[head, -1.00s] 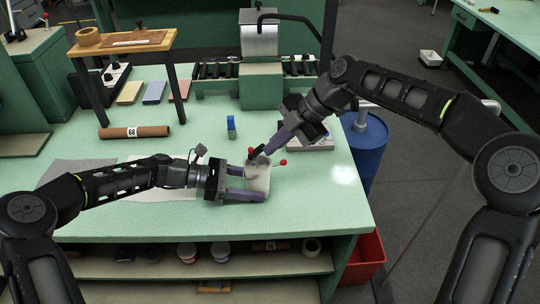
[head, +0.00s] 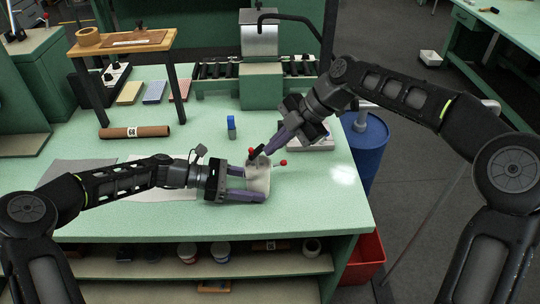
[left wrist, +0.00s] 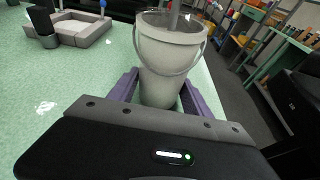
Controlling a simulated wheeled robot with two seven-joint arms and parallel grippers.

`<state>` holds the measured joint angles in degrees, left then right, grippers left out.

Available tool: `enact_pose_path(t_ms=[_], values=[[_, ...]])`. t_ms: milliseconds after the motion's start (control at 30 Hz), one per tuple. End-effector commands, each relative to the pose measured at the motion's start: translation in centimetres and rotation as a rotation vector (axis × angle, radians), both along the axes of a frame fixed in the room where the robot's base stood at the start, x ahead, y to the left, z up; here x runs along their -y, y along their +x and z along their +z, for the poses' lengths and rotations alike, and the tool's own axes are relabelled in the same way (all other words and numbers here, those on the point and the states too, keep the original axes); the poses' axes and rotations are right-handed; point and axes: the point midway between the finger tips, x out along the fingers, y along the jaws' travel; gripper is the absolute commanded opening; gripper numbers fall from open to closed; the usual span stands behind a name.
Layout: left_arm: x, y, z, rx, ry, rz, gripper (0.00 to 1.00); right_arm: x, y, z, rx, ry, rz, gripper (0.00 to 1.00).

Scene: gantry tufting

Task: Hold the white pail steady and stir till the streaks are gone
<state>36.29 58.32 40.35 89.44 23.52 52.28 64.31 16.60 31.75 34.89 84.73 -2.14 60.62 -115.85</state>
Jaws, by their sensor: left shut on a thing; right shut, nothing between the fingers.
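The white pail (head: 257,178) stands upright near the front of the green bench. My left gripper (head: 250,191) is shut on it, with a purple finger on each side. The pail (left wrist: 170,55) also fills the middle of the left wrist view, with its wire handle hanging across the front. My right gripper (head: 270,151) is shut and empty, tilted down at the pail's top. A dark piece and two red knobs (head: 283,162) show by the rim. A grey rod (left wrist: 174,12) rises from the pail's mouth in the left wrist view. The pail's contents and any streaks cannot be made out.
A blue drum (head: 367,155) and a red bin (head: 366,258) stand off the bench's right edge. The bench's front right is clear.

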Motion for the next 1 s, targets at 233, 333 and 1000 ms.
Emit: enact_pose_path(t_ms=[233, 333, 1000], values=[[0.2, -0.2, 0.1, 0.000, -0.002, -0.006, 0.34, -0.1, 0.0, 0.1, 0.002, 0.001, 0.000, 0.00], [0.2, -0.1, 0.1, 0.000, -0.002, -0.005, 0.34, -0.1, 0.0, 0.1, 0.001, 0.002, 0.000, 0.00], [0.1, 0.0, 0.1, 0.001, -0.001, 0.000, 0.34, -1.2, -1.2, 0.1, 0.000, 0.001, 0.002, 0.00]])
